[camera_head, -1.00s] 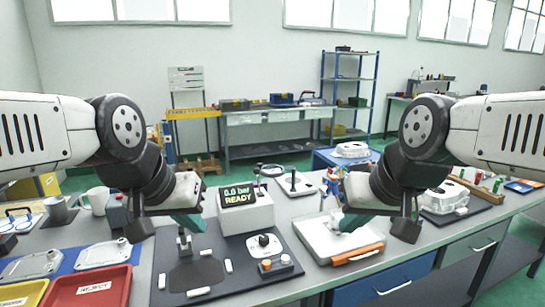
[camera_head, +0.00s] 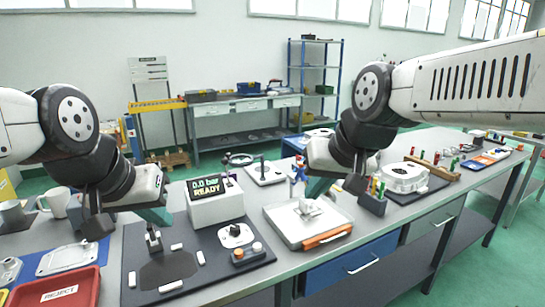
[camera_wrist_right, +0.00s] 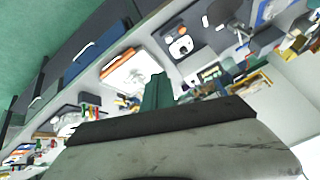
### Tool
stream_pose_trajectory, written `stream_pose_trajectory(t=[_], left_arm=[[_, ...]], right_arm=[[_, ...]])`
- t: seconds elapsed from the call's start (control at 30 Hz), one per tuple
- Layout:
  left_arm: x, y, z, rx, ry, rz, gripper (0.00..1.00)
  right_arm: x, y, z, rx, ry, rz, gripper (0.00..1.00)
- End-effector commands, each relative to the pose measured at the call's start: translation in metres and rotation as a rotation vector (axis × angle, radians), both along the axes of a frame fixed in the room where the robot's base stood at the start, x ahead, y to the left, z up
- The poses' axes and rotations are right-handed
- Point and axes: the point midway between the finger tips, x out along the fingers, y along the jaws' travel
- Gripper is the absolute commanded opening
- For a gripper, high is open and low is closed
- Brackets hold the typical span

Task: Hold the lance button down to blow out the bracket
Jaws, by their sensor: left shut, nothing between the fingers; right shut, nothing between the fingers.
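The dark mat (camera_head: 215,262) carries a small upright metal post (camera_head: 153,240), a dark grey patch, several white blocks, a control box with an orange button (camera_head: 257,247) and a white plate with a black knob (camera_head: 236,235). I cannot tell which part is the lance or its button. A display box (camera_head: 215,203) reads "0.0 bar READY". Flat metal castings, perhaps brackets (camera_head: 68,257), lie at the left. My left gripper (camera_head: 156,216) is shut just above the post. My right gripper (camera_head: 317,188) is shut above the pale tray (camera_head: 280,222); its teal fingers show in the right wrist view (camera_wrist_right: 156,92).
An orange-handled tool (camera_head: 327,236) lies along the tray's front edge. A red REJECT tray (camera_head: 60,288) is at front left, with mugs (camera_head: 55,203) behind. A white casting (camera_head: 405,177) and a holder of coloured tools (camera_head: 372,203) stand right of the tray.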

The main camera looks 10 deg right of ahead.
Motion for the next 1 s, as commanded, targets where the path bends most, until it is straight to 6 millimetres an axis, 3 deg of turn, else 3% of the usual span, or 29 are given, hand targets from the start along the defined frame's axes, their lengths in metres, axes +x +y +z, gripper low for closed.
stream_pose_trajectory(t=[0.33, 0.7, 0.83, 1.0], left_arm=[[0.000, 0.000, 0.000, 0.000, 0.000, 0.000, 0.00], [0.000, 0.000, 0.000, 0.000, 0.000, 0.000, 0.00], [0.000, 0.000, 0.000, 0.000, 0.000, 0.000, 0.00], [0.000, 0.000, 0.000, 0.000, 0.000, 0.000, 0.00]], right_arm=[[0.153, -0.029, 0.033, 0.154, -0.020, -0.298, 0.00], [0.317, -0.061, 0.020, 0.256, -0.094, -0.601, 0.00], [0.359, -0.068, 0.011, 0.276, -0.126, -0.670, 0.00], [0.390, -0.071, 0.002, 0.291, -0.155, -0.718, 0.00]])
